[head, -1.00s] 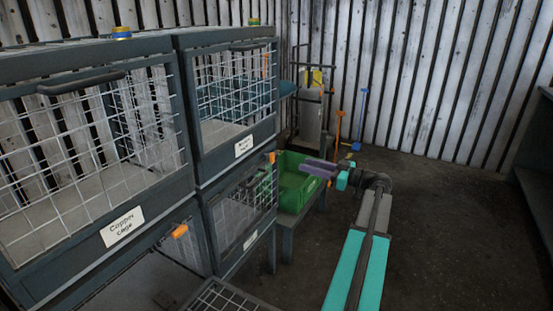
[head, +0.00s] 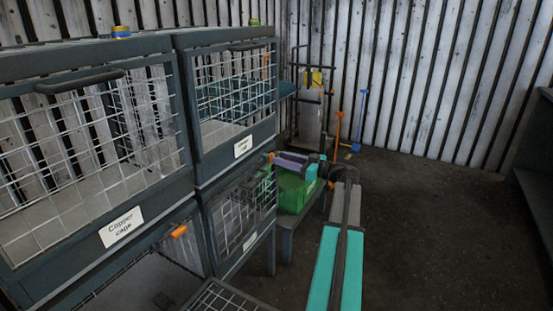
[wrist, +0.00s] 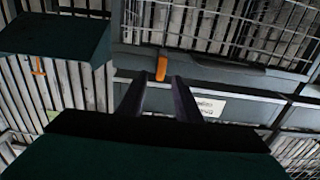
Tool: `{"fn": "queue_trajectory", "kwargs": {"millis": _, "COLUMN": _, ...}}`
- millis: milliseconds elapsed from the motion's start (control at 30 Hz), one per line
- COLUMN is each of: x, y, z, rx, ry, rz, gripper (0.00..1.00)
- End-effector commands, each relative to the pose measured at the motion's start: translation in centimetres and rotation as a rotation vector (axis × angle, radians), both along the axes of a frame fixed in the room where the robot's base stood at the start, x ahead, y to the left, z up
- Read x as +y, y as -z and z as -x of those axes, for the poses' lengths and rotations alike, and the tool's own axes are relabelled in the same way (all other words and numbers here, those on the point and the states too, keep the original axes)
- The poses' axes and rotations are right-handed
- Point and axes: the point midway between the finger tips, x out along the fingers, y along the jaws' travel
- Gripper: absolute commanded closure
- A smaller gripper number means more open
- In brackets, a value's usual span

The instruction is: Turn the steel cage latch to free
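An orange latch (head: 271,157) sits at the right edge of the right-hand cage stack, between the upper and lower cages. It also shows in the wrist view (wrist: 162,68). The labels on the right-hand cages are too small to read, so I cannot tell which cage is steel. My gripper (head: 277,159) is open, with its purple fingers pointing left at the right-hand latch. In the wrist view the fingers (wrist: 159,84) are apart and the latch stands just beyond their tips, between them. Contact cannot be told.
A green crate (head: 293,199) stands on a low bench beneath my gripper. The mesh front of the lower right cage (head: 240,215) is close on the left. Orange and blue upright tools (head: 338,128) stand by the back wall. Floor at right is clear.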

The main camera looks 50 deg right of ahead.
Motion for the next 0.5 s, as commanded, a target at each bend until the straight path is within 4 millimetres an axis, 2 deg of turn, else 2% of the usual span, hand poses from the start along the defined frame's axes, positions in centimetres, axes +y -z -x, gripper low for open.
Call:
{"fn": "queue_trajectory", "kwargs": {"millis": 200, "x": 0.6, "y": 0.0, "z": -2.3, "rx": 0.000, "ry": -0.002, "rz": 0.000, "gripper": 0.69}}
{"fn": "queue_trajectory", "kwargs": {"millis": 500, "x": 0.8, "y": 0.0, "z": -3.1, "rx": 0.000, "ry": -0.001, "rz": 0.000, "gripper": 0.69}}
